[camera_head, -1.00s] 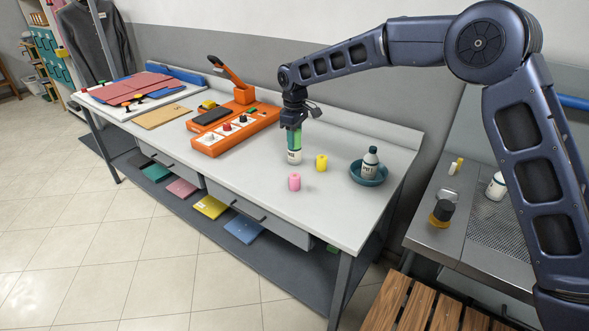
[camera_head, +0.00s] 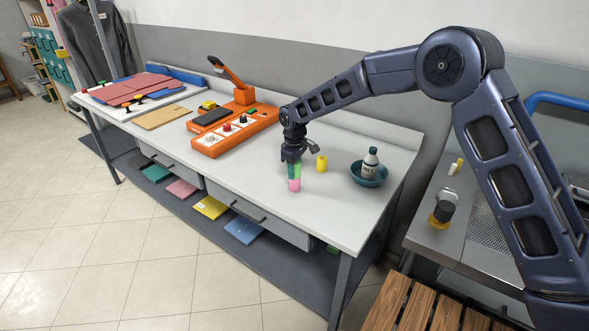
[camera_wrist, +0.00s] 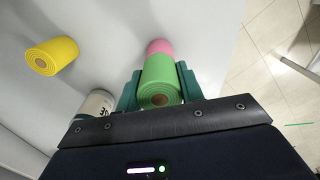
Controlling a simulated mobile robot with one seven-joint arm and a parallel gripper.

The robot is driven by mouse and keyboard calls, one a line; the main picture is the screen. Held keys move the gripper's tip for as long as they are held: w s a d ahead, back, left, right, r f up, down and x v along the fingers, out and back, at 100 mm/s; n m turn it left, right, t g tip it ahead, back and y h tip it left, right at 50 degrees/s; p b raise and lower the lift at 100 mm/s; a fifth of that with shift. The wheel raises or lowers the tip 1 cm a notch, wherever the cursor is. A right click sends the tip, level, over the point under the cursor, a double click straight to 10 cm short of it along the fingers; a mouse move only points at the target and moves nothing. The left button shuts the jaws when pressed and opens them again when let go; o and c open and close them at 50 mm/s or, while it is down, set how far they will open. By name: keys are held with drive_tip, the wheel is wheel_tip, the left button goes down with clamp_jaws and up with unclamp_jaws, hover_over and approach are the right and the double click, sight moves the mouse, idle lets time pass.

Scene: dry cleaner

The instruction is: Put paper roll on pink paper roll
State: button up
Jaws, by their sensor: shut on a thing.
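My gripper (camera_head: 293,166) is shut on a green paper roll (camera_wrist: 162,78), which stands upright between the teal fingers in the wrist view. The pink paper roll (camera_head: 294,185) stands on the table directly below the fingers in the head view. It also shows just beyond the green roll's far end in the wrist view (camera_wrist: 159,46). The two rolls look lined up, but I cannot tell whether they touch. In the head view the fingers cover most of the green roll.
A yellow roll (camera_head: 321,163) stands right of my gripper. A white container (camera_wrist: 96,104) is close to the left finger in the wrist view. The orange machine (camera_head: 232,137) stands to the left.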

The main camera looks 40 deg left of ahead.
drive_tip(key=o, duration=1)
wheel_tip(320, 180, up, 12)
drive_tip(key=shift+r, duration=0.1)
